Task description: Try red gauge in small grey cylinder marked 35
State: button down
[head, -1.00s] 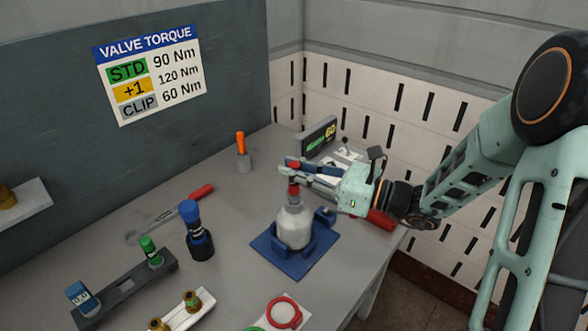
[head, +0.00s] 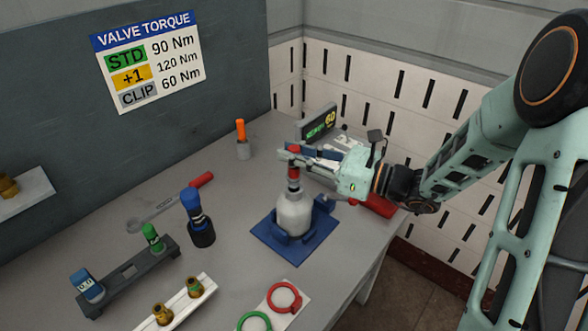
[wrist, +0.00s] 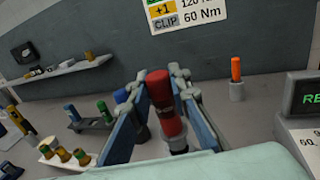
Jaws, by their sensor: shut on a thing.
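The small grey cylinder (head: 293,214) stands upright in a blue holder (head: 270,252) near the table's right side. Its marking is not readable. My gripper (head: 290,152) is above the cylinder, shut on the red gauge (head: 294,172). The gauge is upright over the cylinder's neck, with a dark part at its lower end. I cannot tell whether its tip is inside the neck. In the wrist view the red gauge (wrist: 165,105) stands between the two fingers, and the cylinder is not clearly visible there.
A blue-topped tool (head: 196,215), a dark rack (head: 127,272) with blue and green gauges, and a white rack (head: 178,303) stand left. Red and green rings (head: 284,297) lie in front. A wrench (head: 165,207) lies behind.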

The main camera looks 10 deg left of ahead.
jog(key=shift+r+p, duration=1.5)
jog(key=shift+r, duration=0.6)
jog(key=shift+f, duration=0.1)
